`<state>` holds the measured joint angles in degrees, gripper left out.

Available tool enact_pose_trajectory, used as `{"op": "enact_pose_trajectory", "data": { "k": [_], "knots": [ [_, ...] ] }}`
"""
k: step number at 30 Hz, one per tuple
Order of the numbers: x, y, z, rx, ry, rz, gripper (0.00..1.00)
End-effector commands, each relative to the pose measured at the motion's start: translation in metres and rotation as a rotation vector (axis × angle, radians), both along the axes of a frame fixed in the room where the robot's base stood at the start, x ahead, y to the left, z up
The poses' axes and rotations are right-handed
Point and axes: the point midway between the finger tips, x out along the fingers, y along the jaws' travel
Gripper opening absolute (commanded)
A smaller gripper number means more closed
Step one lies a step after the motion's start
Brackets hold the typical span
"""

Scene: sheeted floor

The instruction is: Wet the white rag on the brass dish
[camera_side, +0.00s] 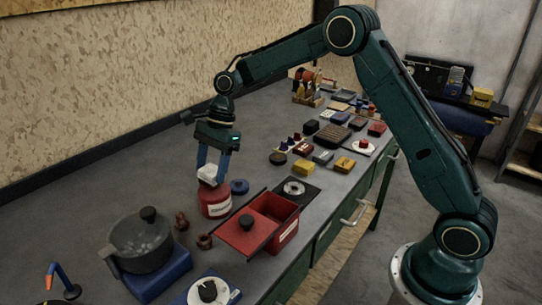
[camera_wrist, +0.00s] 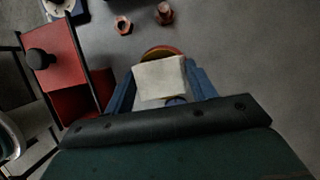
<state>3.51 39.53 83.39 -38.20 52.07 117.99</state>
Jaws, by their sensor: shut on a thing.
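My gripper (camera_side: 210,172) points down and is shut on the white rag (camera_side: 207,173), which sits between its two blue fingers. In the wrist view the rag (camera_wrist: 161,80) is a pale folded pad. Directly below it in the side view stands a red can (camera_side: 215,204) with a white label. A brass-coloured round rim (camera_wrist: 160,51), likely the dish on the can's top, shows beyond the rag's upper edge in the wrist view. The rag covers most of this dish. The rag is at or just above the can top; I cannot tell whether they touch or whether the rag is wet.
A blue round piece (camera_side: 239,186) stands close right of the can. A red open box (camera_side: 287,233) with a black-knobbed lid is in front. A grey pot (camera_side: 142,245) and two copper-coloured fittings (camera_side: 204,242) are at the left front.

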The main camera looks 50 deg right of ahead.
Motion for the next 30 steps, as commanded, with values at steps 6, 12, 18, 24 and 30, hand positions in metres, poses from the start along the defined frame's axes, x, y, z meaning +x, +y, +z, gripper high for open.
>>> {"op": "enact_pose_trajectory", "data": {
  "k": [6,12,18,24,30],
  "knots": [
    [-0.0001,0.0001,-0.002,0.0,0.0,0.0,0.38],
    [-0.0001,0.0001,-0.0036,0.0,0.001,0.0,0.38],
    [-0.0002,0.0001,-0.0054,0.0,0.001,-0.001,0.38],
    [-0.0002,-0.0001,-0.0071,-0.001,0.001,-0.001,0.38],
    [-0.0002,-0.0002,-0.0088,-0.001,0.001,-0.001,0.38]
  ]
}}
